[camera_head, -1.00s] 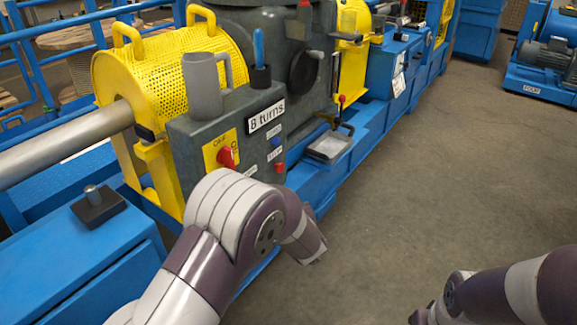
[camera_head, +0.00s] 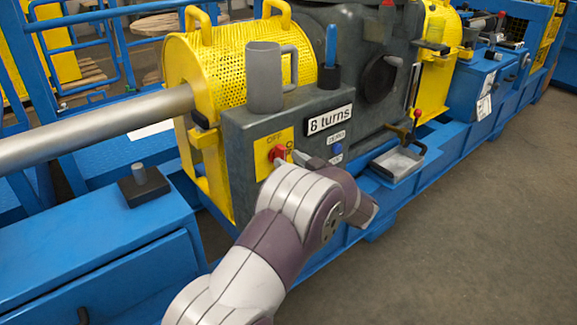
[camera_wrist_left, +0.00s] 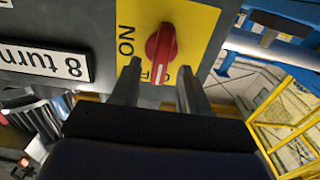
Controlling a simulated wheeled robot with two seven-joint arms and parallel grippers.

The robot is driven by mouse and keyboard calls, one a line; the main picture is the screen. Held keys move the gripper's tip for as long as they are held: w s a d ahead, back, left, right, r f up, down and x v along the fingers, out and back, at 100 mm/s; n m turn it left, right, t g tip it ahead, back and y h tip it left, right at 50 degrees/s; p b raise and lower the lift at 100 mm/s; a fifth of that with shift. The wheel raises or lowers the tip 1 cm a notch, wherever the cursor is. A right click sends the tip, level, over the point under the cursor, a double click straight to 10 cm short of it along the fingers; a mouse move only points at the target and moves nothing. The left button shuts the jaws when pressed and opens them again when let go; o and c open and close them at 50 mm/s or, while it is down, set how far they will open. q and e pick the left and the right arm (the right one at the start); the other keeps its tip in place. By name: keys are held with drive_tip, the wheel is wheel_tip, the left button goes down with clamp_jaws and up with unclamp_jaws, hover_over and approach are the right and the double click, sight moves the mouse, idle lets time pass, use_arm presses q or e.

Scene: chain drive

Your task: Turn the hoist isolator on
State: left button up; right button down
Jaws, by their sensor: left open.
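The hoist isolator is a red rotary knob (camera_head: 277,153) on a yellow plate (camera_head: 262,158) on the side of a grey box, with OFF readable above it. In the left wrist view the red knob (camera_wrist_left: 162,45) shows close up. Its white mark points towards the partly hidden lettering at the bottom of the plate, and ON stands to its left. My left gripper (camera_wrist_left: 158,68) is open, its fingers to either side of the knob's lower end; I cannot tell whether they touch it. In the head view my forearm hides most of this gripper. My right gripper is out of view.
A grey mug (camera_head: 265,80) and a dark holder with a blue-handled tool (camera_head: 331,55) stand on the box. An "8 turns" sign (camera_head: 330,118), a blue button (camera_head: 337,148) and a tray (camera_head: 397,163) are to the right. The floor on the right is clear.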

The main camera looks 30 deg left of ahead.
use_arm(q)
drive_tip(key=shift+x, duration=0.8)
drive_tip(key=shift+c, duration=0.3)
clamp_jaws()
drive_tip(key=m+p, duration=0.1)
drive_tip(key=p, duration=0.3)
drive_tip(key=r+m+p, duration=0.1)
drive_tip(key=m+p, duration=0.1)
drive_tip(key=p, duration=0.2)
drive_tip(key=shift+w+d+r, duration=0.1)
drive_tip(key=shift+w+d+f+m+p, duration=0.1)
drive_tip(key=shift+f+m+p, duration=0.3)
drive_tip(key=shift+m+p, duration=2)
drive_tip(key=shift+w+f+m+p, duration=0.15)
drive_tip(key=shift+f+m+p, duration=0.2)
drive_tip(key=shift+m+p, duration=2)
drive_tip(key=shift+w+d+f+m+p, duration=0.1)
drive_tip(key=shift+f+m+p, duration=0.3)
drive_tip(key=shift+m+p, duration=1.95)
drive_tip(key=shift+m+b, duration=0.4)
drive_tip(key=shift+m, duration=0.2)
